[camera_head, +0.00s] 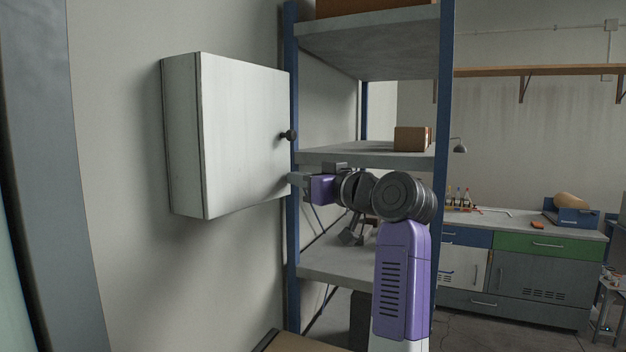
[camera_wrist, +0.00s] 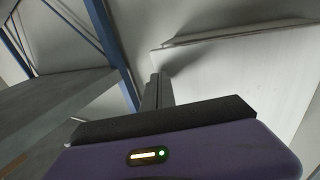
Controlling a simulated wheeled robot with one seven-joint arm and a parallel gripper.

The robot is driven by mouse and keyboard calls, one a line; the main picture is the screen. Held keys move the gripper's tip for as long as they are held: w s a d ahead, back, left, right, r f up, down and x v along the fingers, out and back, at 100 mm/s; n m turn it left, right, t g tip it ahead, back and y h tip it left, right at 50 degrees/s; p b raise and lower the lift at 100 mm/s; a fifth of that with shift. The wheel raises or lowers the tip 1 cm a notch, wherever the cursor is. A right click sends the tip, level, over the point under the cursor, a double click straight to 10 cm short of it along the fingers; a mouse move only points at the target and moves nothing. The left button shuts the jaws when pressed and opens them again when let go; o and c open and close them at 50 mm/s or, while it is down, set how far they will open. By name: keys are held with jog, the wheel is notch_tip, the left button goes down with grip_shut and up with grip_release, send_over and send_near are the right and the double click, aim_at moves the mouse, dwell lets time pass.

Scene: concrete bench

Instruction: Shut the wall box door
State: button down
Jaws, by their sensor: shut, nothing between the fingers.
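The white wall box (camera_head: 183,140) is mounted on the wall at the left in the head view. Its door (camera_head: 245,135) covers the front, with a dark round knob (camera_head: 288,135) at the right edge. No opening into the box shows, but I cannot tell whether the door is fully flush. My gripper (camera_head: 291,178) is shut and empty at the door's lower right edge, below the knob. Contact is unclear. In the wrist view, the closed fingers (camera_wrist: 158,90) reach toward the left edge of a white panel (camera_wrist: 235,75), apparently the door.
A blue-framed shelf unit (camera_head: 370,156) stands just right of the box, close around my arm. It bears a cardboard box (camera_head: 411,138). A workbench with a green drawer (camera_head: 545,245) stands at the back right. Bare wall lies below the wall box.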

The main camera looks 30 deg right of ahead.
aim_at(285, 176)
jog(key=w, duration=0.1)
jog(key=w+a, duration=0.1)
jog(key=w, duration=0.1)
jog(key=shift+w+a+r+n+y, duration=0.1)
jog(key=shift+w+n+y, duration=0.2)
jog(key=shift+y, duration=0.1)
jog(key=shift+a+r, duration=0.15)
jog(key=shift+a, duration=0.1)
